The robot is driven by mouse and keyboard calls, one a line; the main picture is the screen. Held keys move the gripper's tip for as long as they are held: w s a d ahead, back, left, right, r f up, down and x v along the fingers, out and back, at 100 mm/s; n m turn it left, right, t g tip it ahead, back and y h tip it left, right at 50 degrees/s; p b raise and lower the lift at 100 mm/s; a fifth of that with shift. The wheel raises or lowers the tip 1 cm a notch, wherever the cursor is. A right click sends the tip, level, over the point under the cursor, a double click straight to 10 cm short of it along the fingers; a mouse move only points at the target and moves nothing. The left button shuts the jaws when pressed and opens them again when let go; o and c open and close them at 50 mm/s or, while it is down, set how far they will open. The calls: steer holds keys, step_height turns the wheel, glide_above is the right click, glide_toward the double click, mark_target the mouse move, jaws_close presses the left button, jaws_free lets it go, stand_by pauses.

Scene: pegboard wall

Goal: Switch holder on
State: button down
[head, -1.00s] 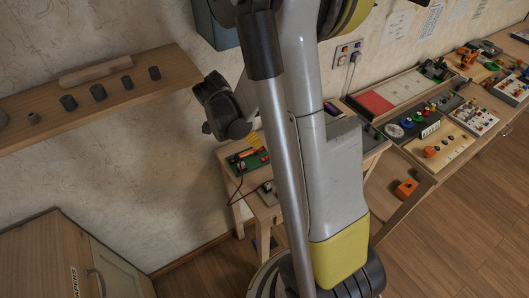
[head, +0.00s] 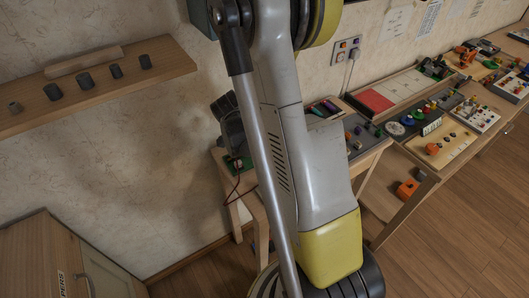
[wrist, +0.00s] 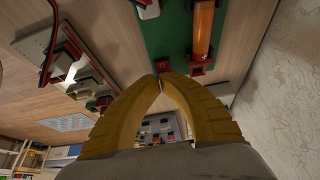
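In the wrist view a green board (wrist: 166,28) carries an orange cylinder (wrist: 203,30), which looks like a battery in a holder. A small red part (wrist: 163,66) is at the board's edge, just beyond my fingertips; I cannot tell whether they touch it. Another dark red part (wrist: 197,70) is at the cylinder's end. My gripper (wrist: 159,77) has its yellow fingers together at the tips, with nothing visible between them. In the head view a bit of the green board (head: 238,163) shows on the small table; my arm hides the rest, and the fingers are hidden.
A red wire (head: 236,187) hangs off the small table's left edge. Other devices (wrist: 72,60) are close on the left in the wrist view. The wall (wrist: 285,80) is on the right. A shelf (head: 120,82) with dark knobs is at the head view's left.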

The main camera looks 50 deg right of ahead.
steer(key=shift+s+d+f+y, duration=0.15)
steer(key=shift+d+f+y, duration=0.2)
steer(key=shift+y, duration=0.35)
steer(key=shift+a, duration=0.3)
